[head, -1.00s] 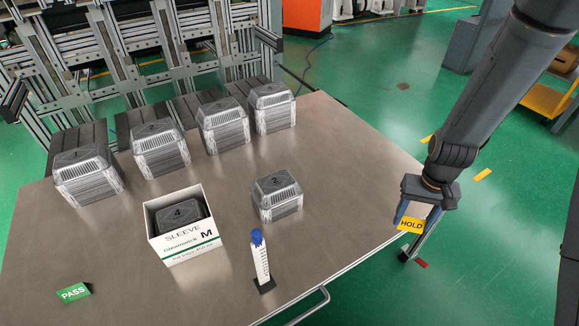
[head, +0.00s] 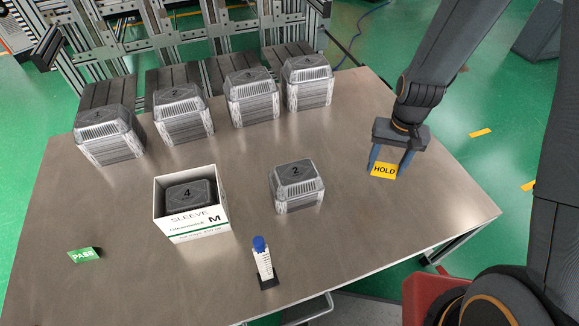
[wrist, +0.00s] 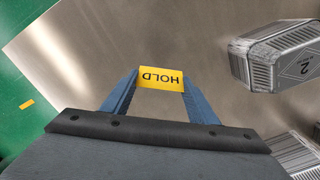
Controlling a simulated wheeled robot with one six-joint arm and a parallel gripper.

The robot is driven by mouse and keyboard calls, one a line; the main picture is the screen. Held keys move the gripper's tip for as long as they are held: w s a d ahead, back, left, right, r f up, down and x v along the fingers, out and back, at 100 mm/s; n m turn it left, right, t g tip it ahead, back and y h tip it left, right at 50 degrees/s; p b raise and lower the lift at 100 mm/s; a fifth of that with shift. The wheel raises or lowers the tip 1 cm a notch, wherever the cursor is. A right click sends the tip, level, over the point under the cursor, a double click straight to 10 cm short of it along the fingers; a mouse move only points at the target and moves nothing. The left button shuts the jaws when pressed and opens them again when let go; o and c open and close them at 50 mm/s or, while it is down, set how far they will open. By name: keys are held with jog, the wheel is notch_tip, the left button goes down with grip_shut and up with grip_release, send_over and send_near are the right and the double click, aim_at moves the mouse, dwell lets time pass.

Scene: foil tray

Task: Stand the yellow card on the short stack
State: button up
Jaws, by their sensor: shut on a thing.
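My gripper (head: 388,164) is shut on the yellow card (head: 383,170), which reads HOLD. The two blue fingers pinch it at its left and right sides. It hangs over the right part of the table; its height is hard to judge. In the wrist view the card (wrist: 162,78) sits between the fingertips, lettering upside down. A grey stack marked 2 (head: 297,186) stands alone mid-table, to the card's left and nearer the front, apart from the gripper. Its top also shows at the right of the wrist view (wrist: 285,58). It looks lower than some back-row stacks.
Several stacks, such as the one marked 4 (head: 307,82), line the table's back. A white sleeve box (head: 193,230) holds a stack marked 4. The table's right side is bare.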

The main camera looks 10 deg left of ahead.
jog(key=s+a+r+m, duration=0.15)
jog(key=a+r, duration=0.25)
jog(key=a, duration=0.4)
jog(key=s+a+r+p, duration=0.1)
jog(key=s+a+r, duration=0.15)
jog(key=a, duration=0.55)
jog(key=s+a+r+m, duration=0.1)
jog(key=a+r, duration=0.4)
jog(key=a, duration=0.3)
send_over(296, 171)
notch_tip(296, 171, down, 5)
jog(key=shift+s+d+f+p, duration=0.1)
jog(key=shift+f+p, duration=0.05)
jog(key=shift+p, duration=0.25)
jog(key=shift+f, duration=2.4)
jog(key=shift+f, duration=0.15)
jog(key=o, duration=1)
